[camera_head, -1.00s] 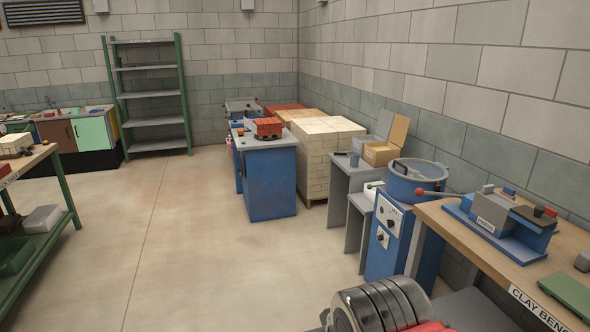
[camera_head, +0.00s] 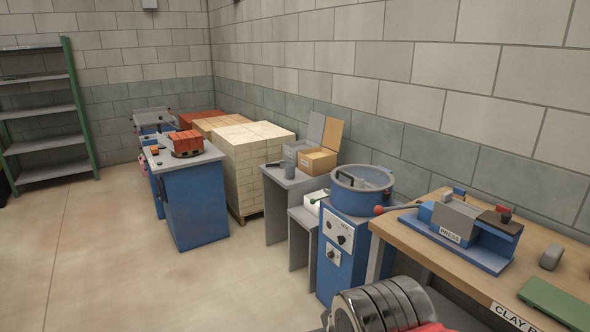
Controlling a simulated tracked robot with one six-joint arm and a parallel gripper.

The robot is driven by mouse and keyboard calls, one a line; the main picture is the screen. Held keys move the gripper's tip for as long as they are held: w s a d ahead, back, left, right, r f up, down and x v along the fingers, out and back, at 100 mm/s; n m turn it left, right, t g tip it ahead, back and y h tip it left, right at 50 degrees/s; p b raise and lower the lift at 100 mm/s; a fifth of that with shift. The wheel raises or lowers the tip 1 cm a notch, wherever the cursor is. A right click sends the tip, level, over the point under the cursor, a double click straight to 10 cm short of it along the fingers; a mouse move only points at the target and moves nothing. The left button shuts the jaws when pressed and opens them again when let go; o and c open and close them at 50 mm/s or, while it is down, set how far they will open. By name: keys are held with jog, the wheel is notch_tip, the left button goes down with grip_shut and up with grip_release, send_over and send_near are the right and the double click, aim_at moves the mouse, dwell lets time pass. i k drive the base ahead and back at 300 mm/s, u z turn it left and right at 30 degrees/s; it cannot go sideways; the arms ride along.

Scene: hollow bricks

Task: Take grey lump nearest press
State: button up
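A small grey lump (camera_head: 551,257) lies on the wooden top of the clay bench (camera_head: 440,262), near the right edge of the view. It is just to the right of the blue and grey press (camera_head: 462,232), apart from it. The press has a "PRESS" label and a lever with a red knob pointing left. My gripper is not in view; only a ringed metal and red part of my arm shows at the bottom.
A green board (camera_head: 556,301) lies on the bench in front of the lump. A blue machine with a round drum (camera_head: 361,190) stands left of the bench. Pale stacked bricks (camera_head: 250,165) and a blue cabinet (camera_head: 190,200) are farther left.

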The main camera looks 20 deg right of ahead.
aim_at(552, 256)
jog(key=z, duration=0.4)
jog(key=i, duration=0.55)
jog(key=z, duration=0.75)
jog(key=i, duration=0.5)
jog(key=z, duration=0.35)
